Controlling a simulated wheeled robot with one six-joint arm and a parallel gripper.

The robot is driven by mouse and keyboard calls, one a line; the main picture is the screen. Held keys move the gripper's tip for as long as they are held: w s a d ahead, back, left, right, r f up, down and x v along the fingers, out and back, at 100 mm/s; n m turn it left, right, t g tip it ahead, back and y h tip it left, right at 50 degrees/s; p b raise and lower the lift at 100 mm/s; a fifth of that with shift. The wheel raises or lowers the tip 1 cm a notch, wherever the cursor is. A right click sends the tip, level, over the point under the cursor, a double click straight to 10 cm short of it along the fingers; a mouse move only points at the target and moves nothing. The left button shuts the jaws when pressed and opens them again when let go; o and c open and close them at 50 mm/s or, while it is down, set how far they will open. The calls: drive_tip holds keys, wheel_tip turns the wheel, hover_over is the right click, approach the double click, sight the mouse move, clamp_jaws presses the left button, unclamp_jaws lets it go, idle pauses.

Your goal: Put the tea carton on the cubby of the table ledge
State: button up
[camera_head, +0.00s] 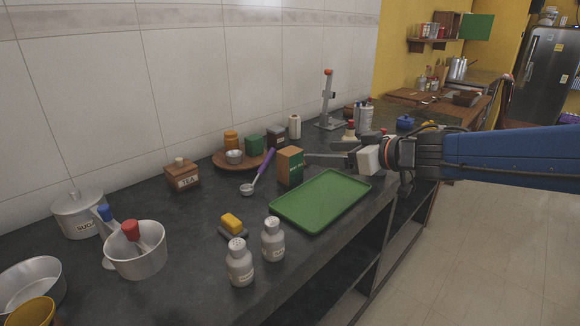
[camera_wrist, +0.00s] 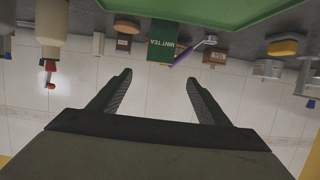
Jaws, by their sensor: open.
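The tea carton (camera_head: 290,167) is a brown and green box standing upright on the dark counter, behind the green tray. In the upside-down wrist view its green "MINT TEA" face (camera_wrist: 162,42) shows beyond the fingertips, roughly centred between them. My gripper (camera_head: 318,153) reaches in from the right, close to the carton's right side, with its fingers spread and empty. Both fingers (camera_wrist: 160,78) show apart in the wrist view. An open wooden box (camera_head: 447,20) sits on a wall shelf at the back right; I cannot tell whether this is the cubby.
The green tray (camera_head: 322,200) lies empty below my gripper. A purple-handled scoop (camera_head: 263,168) and a round wooden board (camera_head: 238,162) with small jars stand left of the carton. A clamp stand (camera_head: 328,105) rises behind. Open shelf space shows under the counter's front edge.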

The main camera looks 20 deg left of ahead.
sight(293, 152)
drive_tip(key=x, duration=1.1)
drive_tip(key=shift+w+a+f, duration=0.2)
drive_tip(key=shift+w+a, duration=0.05)
drive_tip(key=shift+a, duration=0.05)
drive_tip(key=c, duration=1.2)
drive_tip(key=shift+c, duration=0.2)
